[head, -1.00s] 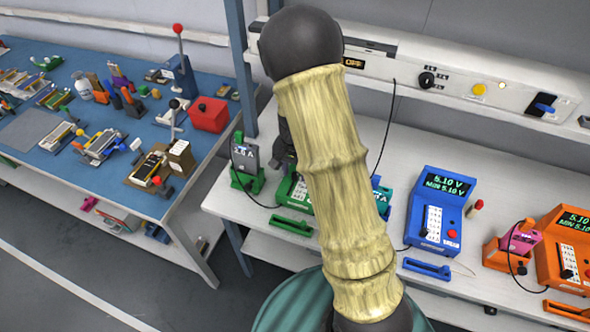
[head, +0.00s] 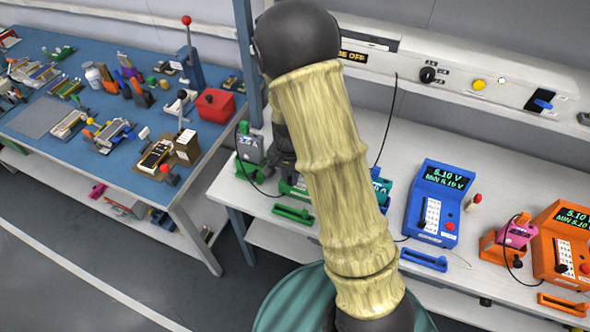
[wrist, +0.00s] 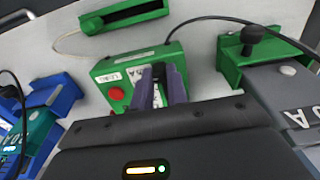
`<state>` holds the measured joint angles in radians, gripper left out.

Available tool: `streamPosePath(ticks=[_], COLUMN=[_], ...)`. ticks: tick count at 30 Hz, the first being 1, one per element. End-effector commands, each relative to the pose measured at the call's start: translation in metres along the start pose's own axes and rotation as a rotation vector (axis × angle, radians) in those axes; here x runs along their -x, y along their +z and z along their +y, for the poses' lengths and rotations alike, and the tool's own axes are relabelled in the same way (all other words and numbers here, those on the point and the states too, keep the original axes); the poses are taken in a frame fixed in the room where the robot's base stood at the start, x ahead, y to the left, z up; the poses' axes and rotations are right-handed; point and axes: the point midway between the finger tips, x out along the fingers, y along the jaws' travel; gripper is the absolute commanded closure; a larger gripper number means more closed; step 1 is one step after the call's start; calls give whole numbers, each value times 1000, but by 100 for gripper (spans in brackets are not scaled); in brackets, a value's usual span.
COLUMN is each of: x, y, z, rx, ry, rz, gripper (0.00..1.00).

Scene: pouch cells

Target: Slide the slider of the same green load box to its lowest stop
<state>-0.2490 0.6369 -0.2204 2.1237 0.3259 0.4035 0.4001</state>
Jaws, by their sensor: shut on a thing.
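The green load box (wrist: 120,70) lies under my gripper (wrist: 159,74) in the wrist view, with a red button and white labels on its top. My purple-grey fingers are shut on a small dark piece at the box, apparently the slider's knob; the fingers hide most of it and its track, so its position along the track cannot be read. In the head view the green load box (head: 292,189) is mostly hidden behind my arm, and my fingertips are not visible there.
A green slotted piece (wrist: 124,16) lies beyond the box. A green cell holder (wrist: 229,66) with a black knob and grey cell (wrist: 285,83) stands close at right; a blue-teal unit (wrist: 45,113) is at left. A cable runs from the box. A blue load box (head: 439,202) stands farther right.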

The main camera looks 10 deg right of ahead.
Motion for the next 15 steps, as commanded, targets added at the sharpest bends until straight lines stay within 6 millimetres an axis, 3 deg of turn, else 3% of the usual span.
streamPosePath(ticks=[5, 6, 9, 15], x=[-1, -1, -1, -1], y=[5, 5, 4, 3], z=[1, 1, 1, 1], rx=[1, 1, -1, 0], ry=[4, 4, 4, 3], rz=[-17, -17, -15, -12], gripper=[100, 77, 62, 62])
